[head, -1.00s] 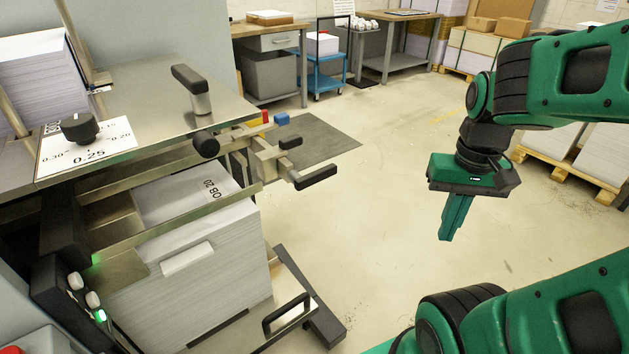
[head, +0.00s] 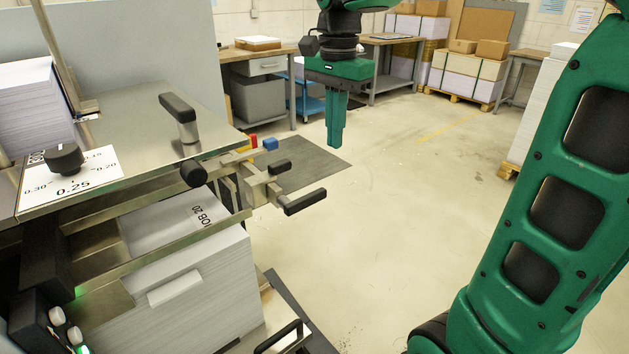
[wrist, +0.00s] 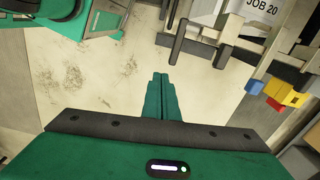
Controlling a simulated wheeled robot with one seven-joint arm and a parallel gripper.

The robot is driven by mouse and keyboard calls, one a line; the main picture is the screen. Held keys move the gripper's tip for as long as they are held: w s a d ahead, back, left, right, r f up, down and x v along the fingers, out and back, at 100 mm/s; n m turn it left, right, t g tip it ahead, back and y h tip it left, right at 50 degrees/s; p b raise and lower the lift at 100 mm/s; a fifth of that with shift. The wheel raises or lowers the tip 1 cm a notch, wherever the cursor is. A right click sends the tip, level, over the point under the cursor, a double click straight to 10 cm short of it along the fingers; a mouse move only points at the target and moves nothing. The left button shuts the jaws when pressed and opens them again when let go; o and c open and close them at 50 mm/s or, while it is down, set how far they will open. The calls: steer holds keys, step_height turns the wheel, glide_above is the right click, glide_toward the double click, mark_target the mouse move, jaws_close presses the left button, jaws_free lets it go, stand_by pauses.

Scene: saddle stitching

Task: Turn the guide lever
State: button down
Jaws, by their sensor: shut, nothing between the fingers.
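The machine has several black handles, and I cannot tell for sure which is the guide lever. A black lever (head: 178,108) stands on a metal post on the steel top. A bar-shaped black handle (head: 305,201) and a shorter black grip (head: 280,166) stick out from the metal bracket (head: 258,188) at the machine's right side. Black handles also show at the top of the wrist view (wrist: 177,47). My gripper (head: 334,143) points down, shut and empty, in the air right of and beyond the bracket. Its closed fingers show in the wrist view (wrist: 160,78).
A round black knob (head: 193,173) sits at the machine's front edge. Red, yellow and blue blocks (head: 270,144) are behind the bracket. A paper stack (head: 190,290) marked JOB 20 lies below. A dial plate (head: 72,184) is at left. Open floor (head: 400,220) lies right.

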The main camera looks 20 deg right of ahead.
mark_target(316, 193)
steer(key=w+a+r+m, duration=0.1)
steer(key=w+a, duration=0.2)
steer(key=f, duration=1.3)
steer(key=shift+s+d+f, duration=0.1)
steer(key=shift+s+f, duration=0.1)
steer(key=shift+s, duration=0.05)
